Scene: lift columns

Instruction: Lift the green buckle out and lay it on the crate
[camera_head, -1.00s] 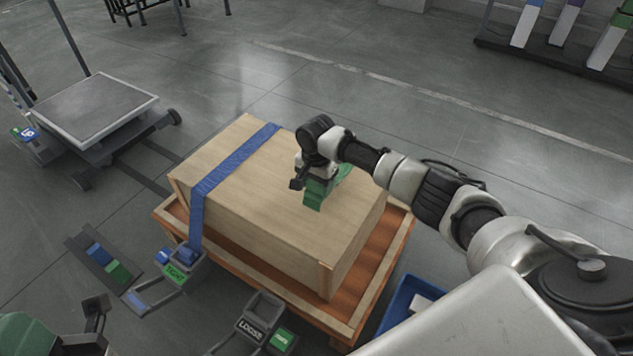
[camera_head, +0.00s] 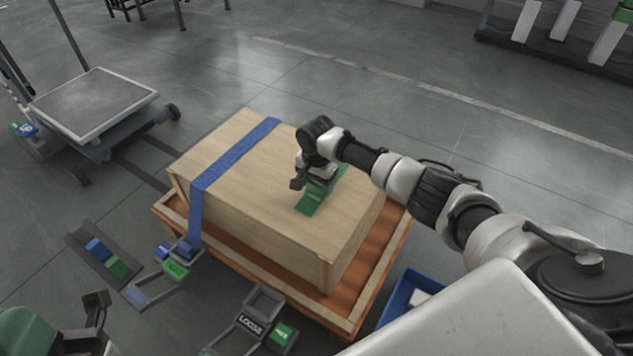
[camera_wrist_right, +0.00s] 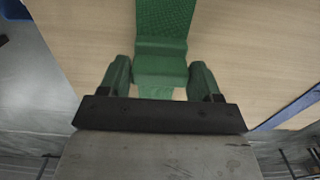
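The green buckle (camera_head: 310,204), with a flat green strap part, lies on top of the wooden crate (camera_head: 255,205), right of the blue strap. My right gripper (camera_head: 315,188) is low over it. In the right wrist view its two green fingers stand on either side of the green buckle (camera_wrist_right: 160,68), apart, with narrow gaps showing; they look open. The gripper hides part of the buckle in the head view. Part of what looks like my left arm shows at the bottom left; its fingers are not clear.
A blue strap (camera_head: 236,155) crosses the crate and runs down to a holder labelled TIGHT (camera_head: 175,268). A holder labelled LOOSE (camera_head: 255,320) stands in front. The crate sits on an orange pallet (camera_head: 385,275). A blue bin (camera_head: 400,295) is at its right, a grey cart (camera_head: 95,100) at left.

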